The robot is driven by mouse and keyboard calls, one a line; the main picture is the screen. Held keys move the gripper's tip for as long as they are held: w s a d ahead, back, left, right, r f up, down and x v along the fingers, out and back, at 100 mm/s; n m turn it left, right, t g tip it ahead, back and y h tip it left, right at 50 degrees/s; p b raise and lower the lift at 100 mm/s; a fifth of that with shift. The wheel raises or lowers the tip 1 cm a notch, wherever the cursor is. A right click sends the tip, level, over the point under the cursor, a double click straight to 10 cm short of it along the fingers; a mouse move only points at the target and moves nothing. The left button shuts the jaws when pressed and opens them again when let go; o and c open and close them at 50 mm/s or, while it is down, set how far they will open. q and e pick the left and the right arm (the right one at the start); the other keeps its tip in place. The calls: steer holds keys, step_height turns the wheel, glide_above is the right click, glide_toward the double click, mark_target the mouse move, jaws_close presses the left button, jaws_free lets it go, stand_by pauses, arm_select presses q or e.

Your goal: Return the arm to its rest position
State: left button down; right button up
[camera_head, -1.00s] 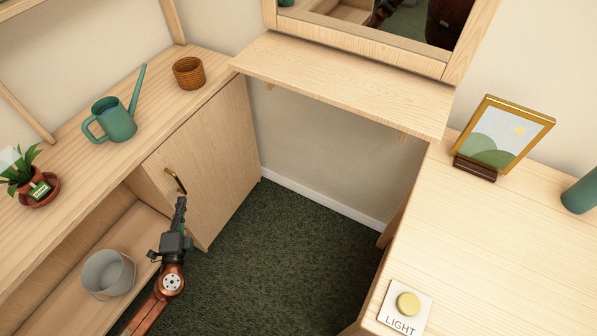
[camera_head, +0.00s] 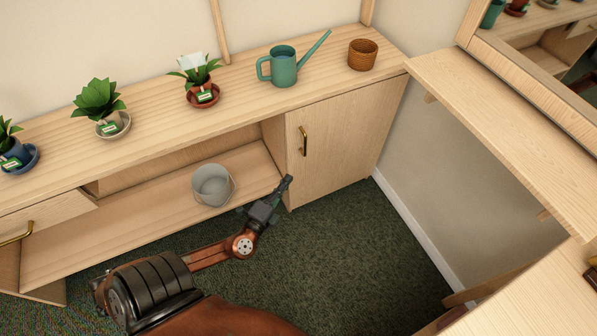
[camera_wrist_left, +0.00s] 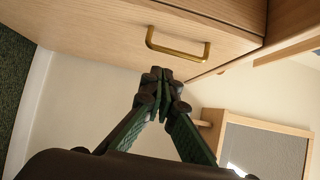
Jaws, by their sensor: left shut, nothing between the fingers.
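My left arm (camera_head: 215,255) reaches in from the lower left in the head view, stretched over the carpet. Its gripper (camera_head: 287,182) is shut and empty, in front of the lower left part of the cabinet door (camera_head: 340,140). The door is closed and has a brass handle (camera_head: 303,142), above and to the right of the fingertips. In the left wrist view the fingers (camera_wrist_left: 162,76) are together, and the brass handle (camera_wrist_left: 178,50) shows just beyond them, apart from the tips. My right gripper is in neither view.
A grey bucket (camera_head: 212,186) stands on the open lower shelf left of the gripper. The counter (camera_head: 150,150) above holds potted plants, a green watering can (camera_head: 283,68) and a wicker pot (camera_head: 362,54). A desk (camera_head: 530,300) stands at the lower right. The carpet (camera_head: 350,250) between is clear.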

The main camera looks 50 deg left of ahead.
arm_select(q)
steer(key=shift+s+d, duration=0.15)
steer(key=shift+s, duration=1.45)
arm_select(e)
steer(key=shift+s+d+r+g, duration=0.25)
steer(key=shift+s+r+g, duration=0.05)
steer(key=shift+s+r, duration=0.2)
